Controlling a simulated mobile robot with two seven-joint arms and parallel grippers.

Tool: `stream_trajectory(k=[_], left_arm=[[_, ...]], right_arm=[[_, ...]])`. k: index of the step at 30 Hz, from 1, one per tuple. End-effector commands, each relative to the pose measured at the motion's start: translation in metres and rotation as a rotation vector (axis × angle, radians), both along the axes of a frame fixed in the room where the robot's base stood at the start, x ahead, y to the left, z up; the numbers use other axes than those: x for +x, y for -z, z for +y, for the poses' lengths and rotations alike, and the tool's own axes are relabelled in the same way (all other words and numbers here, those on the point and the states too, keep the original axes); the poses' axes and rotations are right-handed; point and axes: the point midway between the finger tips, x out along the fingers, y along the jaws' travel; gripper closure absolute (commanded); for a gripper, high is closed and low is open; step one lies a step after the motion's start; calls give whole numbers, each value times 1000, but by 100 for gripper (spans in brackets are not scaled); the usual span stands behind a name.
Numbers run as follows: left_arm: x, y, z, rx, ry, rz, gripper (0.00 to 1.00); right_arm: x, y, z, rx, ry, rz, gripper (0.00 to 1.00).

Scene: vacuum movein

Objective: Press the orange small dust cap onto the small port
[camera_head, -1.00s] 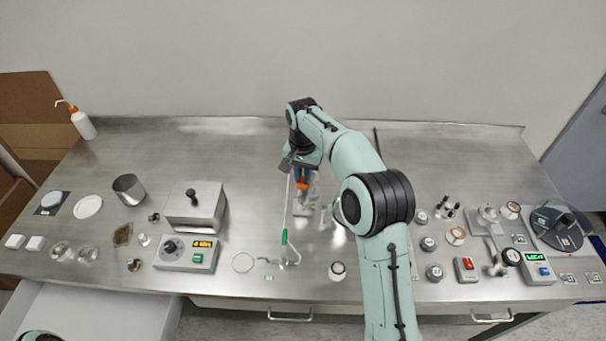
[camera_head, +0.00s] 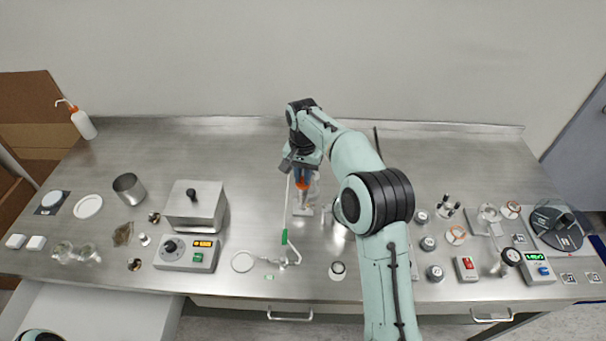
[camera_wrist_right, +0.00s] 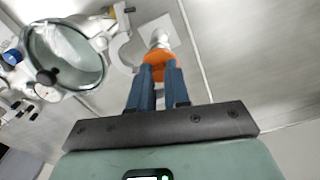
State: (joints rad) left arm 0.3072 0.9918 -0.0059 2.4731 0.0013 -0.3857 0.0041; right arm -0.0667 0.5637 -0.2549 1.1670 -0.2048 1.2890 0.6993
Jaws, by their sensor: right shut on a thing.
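My right gripper (camera_head: 303,178) points down near the middle of the bench, its blue fingers shut on the orange small dust cap (camera_head: 302,185). In the right wrist view, the two blue fingers (camera_wrist_right: 157,76) close around the orange cap (camera_wrist_right: 156,58). A pale, whitish fitting (camera_wrist_right: 160,38) shows right beyond the cap, in line with it; this looks like the small port. The cap's far edge appears to meet it, but I cannot tell how far it is seated. My left gripper is out of view.
A metal box (camera_head: 194,206) and control unit (camera_head: 187,253) stand farther left. The bench behind is clear.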

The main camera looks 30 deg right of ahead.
Motion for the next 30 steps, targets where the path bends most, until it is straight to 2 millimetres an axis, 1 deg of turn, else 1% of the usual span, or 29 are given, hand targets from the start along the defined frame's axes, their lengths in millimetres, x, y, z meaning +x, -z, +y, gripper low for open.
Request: stream_trajectory(k=[20, 29, 30], left_arm=[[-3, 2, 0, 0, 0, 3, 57], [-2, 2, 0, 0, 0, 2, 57], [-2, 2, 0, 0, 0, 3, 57]], right_arm=[[0, 9, 0, 0, 0, 1, 100], [0, 8, 0, 0, 0, 0, 100], [0, 8, 0, 0, 0, 0, 74]])
